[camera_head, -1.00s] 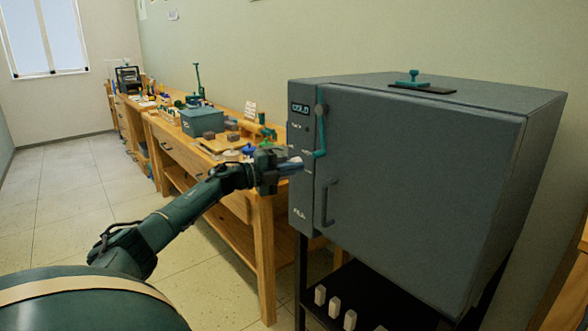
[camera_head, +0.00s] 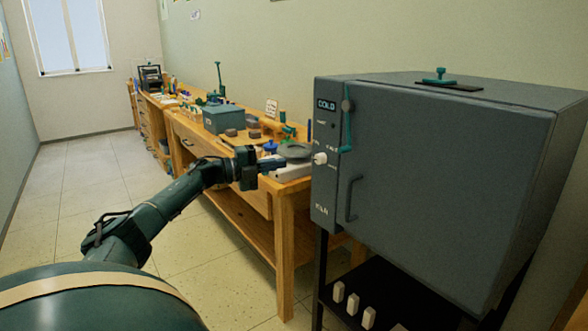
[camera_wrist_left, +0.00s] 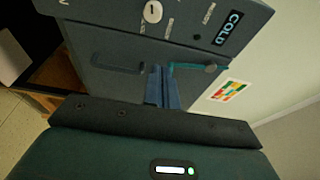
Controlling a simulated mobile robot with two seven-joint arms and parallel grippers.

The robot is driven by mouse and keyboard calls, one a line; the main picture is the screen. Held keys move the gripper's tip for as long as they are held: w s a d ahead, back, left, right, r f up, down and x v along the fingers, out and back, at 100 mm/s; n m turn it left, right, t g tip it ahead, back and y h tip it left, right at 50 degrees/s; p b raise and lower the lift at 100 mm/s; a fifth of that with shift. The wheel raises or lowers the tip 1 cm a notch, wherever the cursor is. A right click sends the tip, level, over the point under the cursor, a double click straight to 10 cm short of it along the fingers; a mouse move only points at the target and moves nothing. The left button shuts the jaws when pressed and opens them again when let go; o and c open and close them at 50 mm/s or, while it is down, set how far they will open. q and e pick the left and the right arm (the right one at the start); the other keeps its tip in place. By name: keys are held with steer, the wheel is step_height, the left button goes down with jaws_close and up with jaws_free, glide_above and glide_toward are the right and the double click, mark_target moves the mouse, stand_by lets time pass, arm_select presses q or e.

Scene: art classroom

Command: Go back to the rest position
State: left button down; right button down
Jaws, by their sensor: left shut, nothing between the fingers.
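My left gripper (camera_head: 272,164) reaches in from the left, just left of the kiln's control panel. It is shut and empty, and apart from the kiln as far as the head view shows. The grey kiln (camera_head: 440,160) has a shut door, a "COLD" display, a white knob (camera_head: 320,158) and a teal latch handle (camera_head: 347,125). In the left wrist view, the shut fingers (camera_wrist_left: 163,90) point toward the kiln front (camera_wrist_left: 110,45), between the dark door handle and the teal latch. My right gripper is not in view.
A long wooden workbench (camera_head: 285,200) runs along the wall behind my gripper. It carries a grey-blue box (camera_head: 222,118), small blocks and a dark round disc (camera_head: 294,151). Small white posts (camera_head: 352,303) stand on the shelf under the kiln. The tiled floor (camera_head: 70,190) at left is clear.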

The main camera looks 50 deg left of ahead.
arm_select(q)
steer(key=shift+s+a, duration=0.45)
steer(key=shift+a, duration=0.1)
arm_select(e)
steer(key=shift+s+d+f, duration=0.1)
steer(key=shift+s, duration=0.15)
